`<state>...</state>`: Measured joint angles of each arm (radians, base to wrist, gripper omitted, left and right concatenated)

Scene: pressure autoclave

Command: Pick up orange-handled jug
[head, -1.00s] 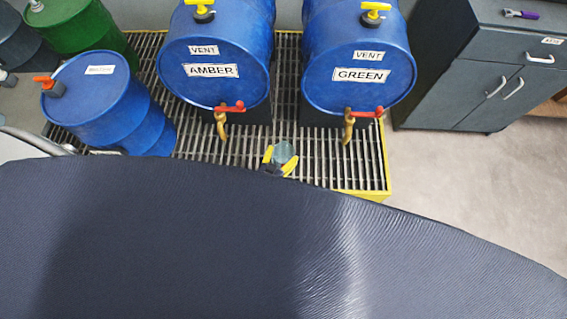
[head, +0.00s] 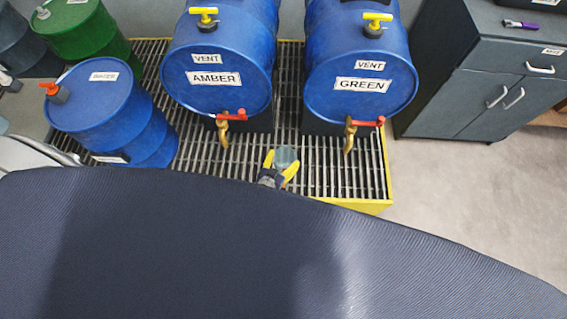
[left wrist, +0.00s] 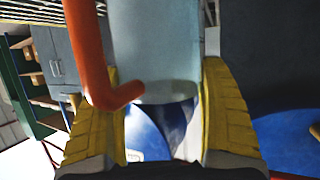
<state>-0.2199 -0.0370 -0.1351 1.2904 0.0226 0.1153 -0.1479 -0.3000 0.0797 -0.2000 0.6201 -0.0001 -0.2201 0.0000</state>
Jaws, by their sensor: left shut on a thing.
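The jug is clear, pale blue-grey, with an orange handle (left wrist: 90,60). Its body (left wrist: 155,45) fills the middle of the left wrist view, with the handle on its left side. My left gripper (left wrist: 160,85) has its yellow fingers on either side of the jug, shut on it. In the head view the jug (head: 287,157) is small, between the fingertips of my left gripper (head: 280,164), over the front part of the grating. The handle cannot be made out there. My right gripper is not in view.
Blue drums labelled AMBER (head: 218,92) and GREEN (head: 360,95), with red-handled taps, stand behind the jug on a yellow-edged grating (head: 372,207). Another blue drum (head: 110,115) stands left. A grey cabinet (head: 480,75) is at right. A dark surface blocks the lower head view.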

